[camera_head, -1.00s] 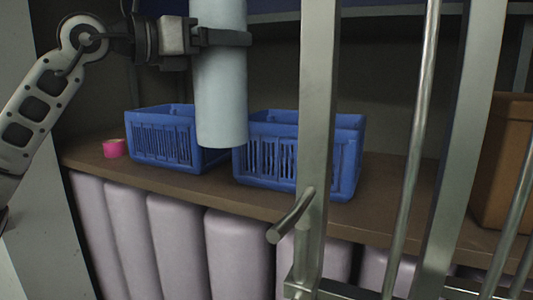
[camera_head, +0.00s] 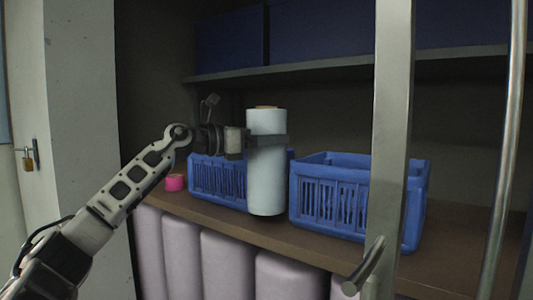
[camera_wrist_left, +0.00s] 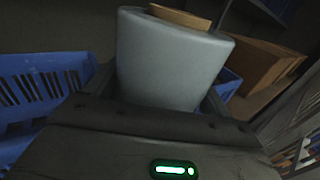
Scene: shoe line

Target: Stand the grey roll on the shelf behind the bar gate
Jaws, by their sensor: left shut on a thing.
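The grey roll (camera_head: 266,185) is pale grey-blue and upright, with a brown core at its top. My left gripper (camera_head: 268,141) is shut around its upper part. The roll is in front of the gap between two blue baskets, over the shelf (camera_head: 285,233); I cannot tell whether its bottom touches the board. In the left wrist view the roll (camera_wrist_left: 170,60) stands between the fingers. The bar gate (camera_head: 393,130) is at the right, with a handle at its lower post. My right gripper is not in view.
A blue basket (camera_head: 215,180) is behind and left of the roll, and another blue basket (camera_head: 328,200) is to its right. A pink roll (camera_head: 175,183) lies at the shelf's left. An upper shelf (camera_head: 330,67) holds dark blue boxes. Pale padded rolls (camera_head: 225,265) stand below.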

